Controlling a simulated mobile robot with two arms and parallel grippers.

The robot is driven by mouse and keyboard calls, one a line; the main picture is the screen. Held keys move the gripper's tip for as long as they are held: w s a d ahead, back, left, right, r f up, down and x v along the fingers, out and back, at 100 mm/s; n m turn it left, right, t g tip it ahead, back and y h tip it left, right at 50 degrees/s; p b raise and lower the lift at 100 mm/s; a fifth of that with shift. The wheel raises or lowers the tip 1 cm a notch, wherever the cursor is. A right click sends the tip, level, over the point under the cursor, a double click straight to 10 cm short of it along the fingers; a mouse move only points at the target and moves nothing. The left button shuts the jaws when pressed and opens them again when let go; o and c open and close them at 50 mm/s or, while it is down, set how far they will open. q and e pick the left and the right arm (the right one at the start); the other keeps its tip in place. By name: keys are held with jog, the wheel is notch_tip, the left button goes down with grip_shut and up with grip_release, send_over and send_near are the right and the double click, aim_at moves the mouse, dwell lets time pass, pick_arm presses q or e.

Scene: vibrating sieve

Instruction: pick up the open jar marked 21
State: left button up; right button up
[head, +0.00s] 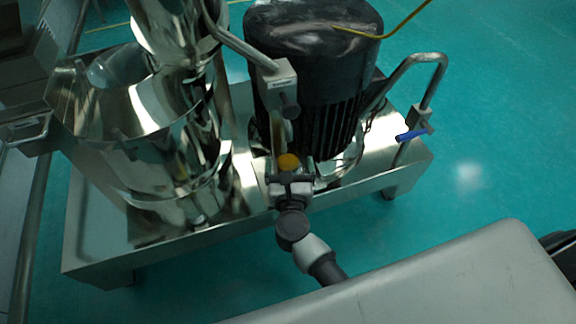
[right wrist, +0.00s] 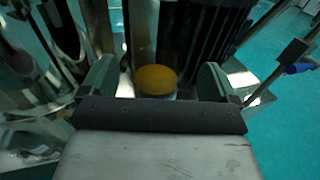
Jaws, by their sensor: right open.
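A small clear jar with orange-yellow contents (head: 288,162) is in front of the black ribbed motor, near the front of the steel base. It also shows in the right wrist view as a round yellow-orange surface (right wrist: 156,80). No number can be read on it. My right gripper (head: 289,180) is at the jar, with its arm coming from below. In the right wrist view its two green-grey fingers (right wrist: 155,82) are spread, one on each side of the jar, with gaps visible. What the jar rests on is hidden. My left gripper is not seen.
The black motor (head: 315,70) stands close behind the jar. Shiny steel sieve vessels (head: 170,130) stand to the left. A bent pipe with a blue-handled valve (head: 412,134) is to the right. The steel base (head: 100,215) carries them. Open teal floor (head: 500,120) lies at right.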

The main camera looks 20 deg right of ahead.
jog(key=shift+x, duration=1.55)
jog(key=shift+a+f, duration=0.1)
jog(key=shift+a, duration=0.05)
jog(key=shift+c, duration=0.3)
jog(key=c, duration=0.9)
jog(key=shift+c, duration=0.5)
